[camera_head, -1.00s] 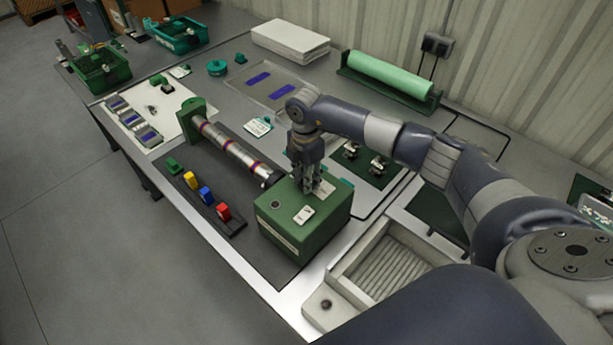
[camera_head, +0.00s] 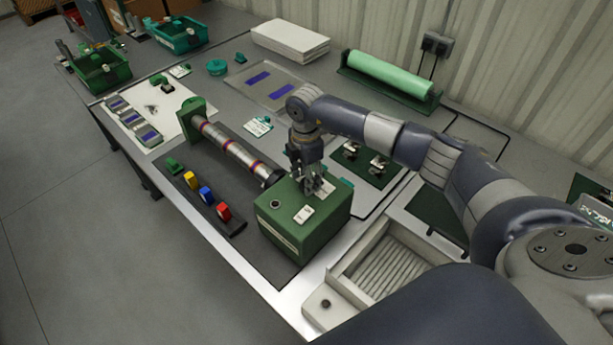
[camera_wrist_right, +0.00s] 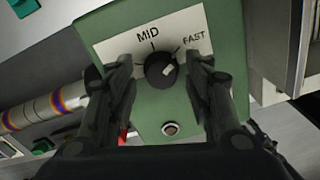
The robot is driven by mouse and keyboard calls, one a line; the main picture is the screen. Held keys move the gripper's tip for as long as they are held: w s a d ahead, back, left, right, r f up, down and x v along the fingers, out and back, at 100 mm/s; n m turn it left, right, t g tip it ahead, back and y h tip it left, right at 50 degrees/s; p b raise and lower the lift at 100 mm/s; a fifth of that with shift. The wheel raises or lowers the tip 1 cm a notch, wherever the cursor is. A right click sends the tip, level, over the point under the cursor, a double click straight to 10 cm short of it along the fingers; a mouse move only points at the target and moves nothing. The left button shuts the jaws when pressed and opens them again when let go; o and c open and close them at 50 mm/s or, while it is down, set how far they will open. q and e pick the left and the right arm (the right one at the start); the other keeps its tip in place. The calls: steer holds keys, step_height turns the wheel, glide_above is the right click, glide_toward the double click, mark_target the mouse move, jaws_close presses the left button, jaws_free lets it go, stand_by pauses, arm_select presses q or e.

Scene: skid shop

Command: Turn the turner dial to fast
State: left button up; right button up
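The turner is a green box (camera_head: 306,232) with a roller bar (camera_head: 232,150) running from it to a green end block. In the right wrist view, the black turner dial (camera_wrist_right: 161,70) sits on a white label plate reading MID and FAST. The dial's white mark appears to point up and right, toward the FAST side. My right gripper (camera_wrist_right: 163,68) is over the dial, with one finger on each side and gaps visible. It also shows above the box in the head view (camera_head: 314,187). The dial is hidden there. My left gripper is not in view.
A white switch (camera_head: 304,214) and a round button (camera_head: 275,204) are on the box top near my gripper. Coloured blocks (camera_head: 206,195) stand in a dark rack at left. A tray with a ribbed floor (camera_head: 385,268) lies to the right.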

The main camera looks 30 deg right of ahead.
step_height(320, 180, up, 12)
stand_by(0.7)
steer(key=shift+w, duration=0.1)
stand_by(0.3)
